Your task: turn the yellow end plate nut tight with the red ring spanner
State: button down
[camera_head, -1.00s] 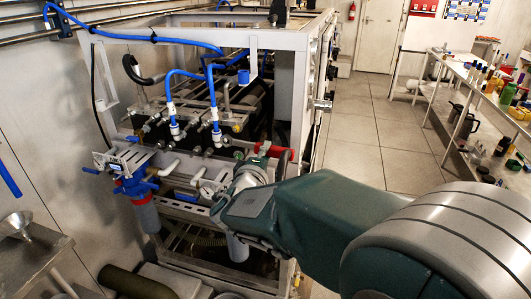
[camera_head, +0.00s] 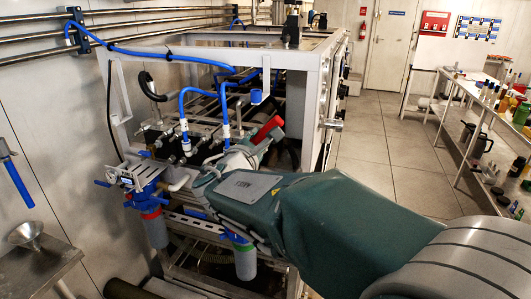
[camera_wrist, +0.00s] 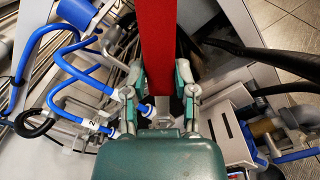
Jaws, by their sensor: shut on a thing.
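The red ring spanner (camera_head: 267,129) sticks out past my gripper (camera_head: 243,152) in the head view, tilted up to the right. In the wrist view the spanner (camera_wrist: 157,45) is a broad red bar running from the top edge down between the fingers. My gripper (camera_wrist: 160,97) is shut on it. The spanner's ring end is not in view, and I cannot tell whether it is on anything. I cannot make out the yellow end plate nut in either view.
The white watermaker frame (camera_head: 326,75) surrounds the work area. Blue hoses (camera_head: 183,103) and fittings stand close left of my gripper. A blue-topped filter housing (camera_head: 155,230) hangs at the front left. A bench (camera_head: 463,88) with bottles stands at the right, beyond clear floor (camera_head: 375,135).

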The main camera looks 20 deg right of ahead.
jog(key=w, duration=0.1)
jog(key=w+d+r+n, duration=0.1)
jog(key=w+n, duration=0.1)
jog(key=shift+w+d+r, duration=0.25)
jog(key=shift+d+r, duration=0.05)
dwell(0.6)
jog(key=shift+s, duration=0.1)
jog(key=shift+x, duration=1.25)
dwell(0.8)
jog(key=shift+s+d+f+m, duration=0.35)
jog(key=shift+d+f+m, duration=0.15)
jog(key=shift+m, duration=0.35)
jog(key=shift+s+d+f+m, duration=0.3)
jog(key=shift+d+f+m, duration=0.1)
jog(key=shift+f+m, duration=0.35)
jog(key=shift+s+d+f+m, duration=0.35)
jog(key=shift+d+f+m, duration=0.1)
jog(key=shift+m, duration=0.45)
jog(key=shift+r, duration=0.15)
